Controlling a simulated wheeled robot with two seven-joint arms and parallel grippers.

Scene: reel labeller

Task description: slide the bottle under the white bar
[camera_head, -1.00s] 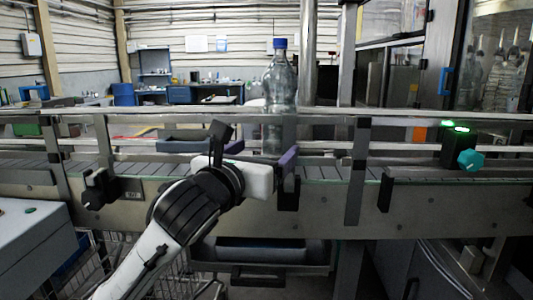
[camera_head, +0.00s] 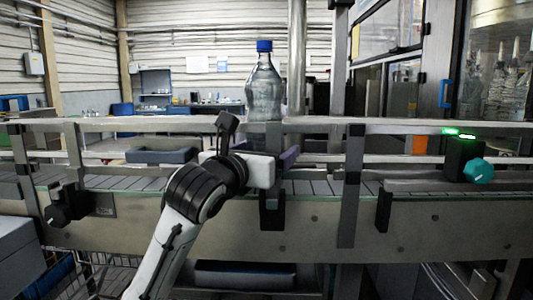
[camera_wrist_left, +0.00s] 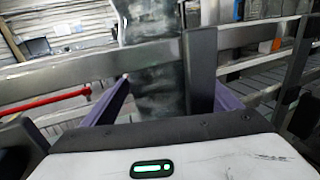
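A clear bottle with a blue cap (camera_head: 264,88) stands upright at the conveyor, its upper part rising above the light upper rail (camera_head: 420,128). This long pale bar runs across the picture, and the bottle's lower part is largely hidden behind it and my gripper. My left gripper (camera_head: 266,150) reaches up from below at rail height, close to the bottle. In the left wrist view its two purple fingers are spread apart, with the blurred bottle (camera_wrist_left: 155,85) showing between and beyond them. I cannot tell whether they touch it. My right gripper is not in view.
A grey upright post (camera_head: 351,185) stands right of the bottle. A black unit with a teal knob (camera_head: 478,171) and a green light is farther right. The slatted conveyor belt (camera_head: 325,187) is clear between bottle and post. A grey tray (camera_head: 160,155) lies behind the rail.

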